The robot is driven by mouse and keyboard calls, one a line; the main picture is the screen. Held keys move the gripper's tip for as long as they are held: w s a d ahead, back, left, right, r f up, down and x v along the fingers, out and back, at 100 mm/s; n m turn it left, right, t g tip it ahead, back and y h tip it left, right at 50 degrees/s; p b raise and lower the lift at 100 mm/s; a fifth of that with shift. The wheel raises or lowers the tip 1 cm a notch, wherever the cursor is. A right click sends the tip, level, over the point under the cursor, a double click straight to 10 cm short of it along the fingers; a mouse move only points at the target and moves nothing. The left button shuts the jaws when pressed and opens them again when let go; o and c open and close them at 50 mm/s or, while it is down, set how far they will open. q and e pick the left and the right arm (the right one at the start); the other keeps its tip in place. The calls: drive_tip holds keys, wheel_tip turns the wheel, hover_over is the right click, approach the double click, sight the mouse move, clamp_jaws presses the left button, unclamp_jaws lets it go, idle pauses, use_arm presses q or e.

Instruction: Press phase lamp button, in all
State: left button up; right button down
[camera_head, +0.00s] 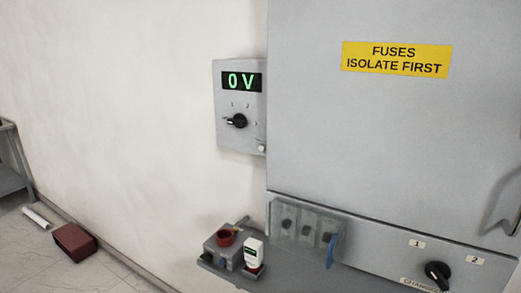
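A grey wall panel (240,105) carries a green display (241,82) reading "0 V". A black rotary knob (237,121) sits below the display, with small position marks around it. A small pale round button or lamp (262,148) is at the panel's lower right corner; it looks unlit, and I cannot read its label. Neither of my grippers is in view.
A large grey cabinet (390,130) with a yellow fuse sign (397,59) fills the right. A brown box (74,240) lies on the floor.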

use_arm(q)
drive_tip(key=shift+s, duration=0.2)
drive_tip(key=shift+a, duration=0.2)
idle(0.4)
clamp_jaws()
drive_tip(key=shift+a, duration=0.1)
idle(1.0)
